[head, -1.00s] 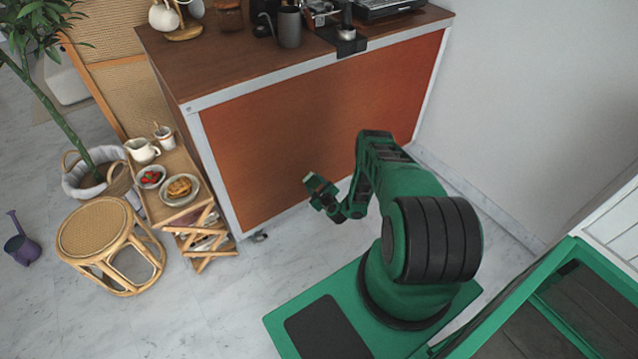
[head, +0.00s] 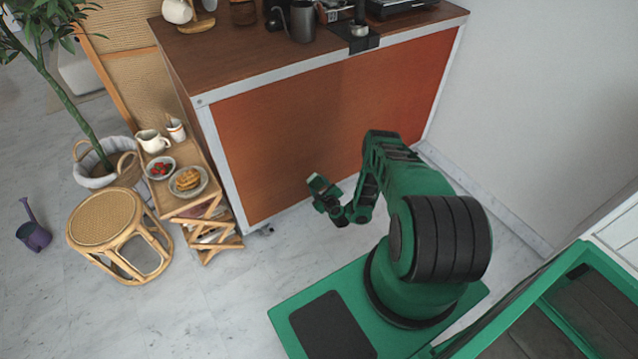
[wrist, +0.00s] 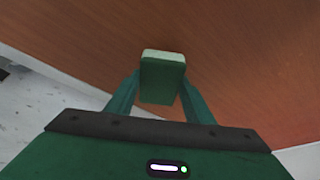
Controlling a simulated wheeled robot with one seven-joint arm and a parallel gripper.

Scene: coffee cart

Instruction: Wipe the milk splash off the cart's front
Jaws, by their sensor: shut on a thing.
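The cart (head: 205,125) has an orange-brown front panel (head: 300,130) framed in pale metal. The panel also fills most of the wrist view (wrist: 235,60). I cannot make out a milk splash on its visible part. My gripper (head: 325,196) is low in front of the panel, left of my arm. It is shut on a small green sponge-like block (wrist: 162,80) with a paler far edge, which sticks out between the fingers towards the panel. I cannot tell whether the block touches the panel. My arm hides the panel's lower right part.
A folding wooden stand (head: 170,208) with plates and a jug is left of the cart, near a rattan stool (head: 105,215) and a potted plant (head: 105,170). A pitcher (head: 302,22) and coffee gear stand on the cart top. A white wall (head: 540,110) is at right.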

